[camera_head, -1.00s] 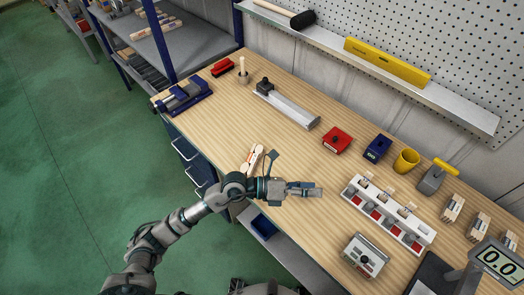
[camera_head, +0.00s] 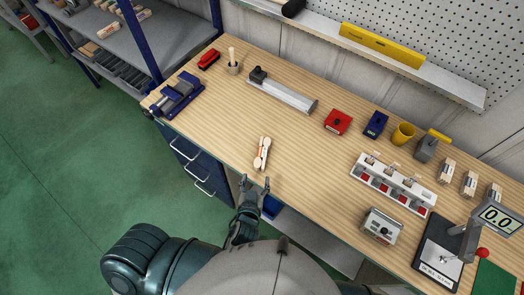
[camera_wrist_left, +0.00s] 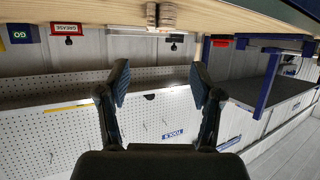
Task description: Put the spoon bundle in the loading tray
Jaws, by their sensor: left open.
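The spoon bundle (camera_head: 262,153), pale wooden spoons with a reddish band, lies near the front edge of the bench. My left gripper (camera_head: 255,181) is open and empty, its fingers pointing at the bundle from just in front of the bench edge, apart from it. In the left wrist view, the gripper (camera_wrist_left: 160,88) shows spread fingers, with the bundle (camera_wrist_left: 160,16) at the top beyond them. A long silver channel with a dark end block (camera_head: 285,93) lies at the back; I cannot tell for sure whether this is the loading tray. My right gripper is not in view.
A white rack with red labels (camera_head: 393,186) and a grey box with a black knob (camera_head: 382,227) stand right. A blue fixture (camera_head: 178,95) is left. The bench's middle is clear.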

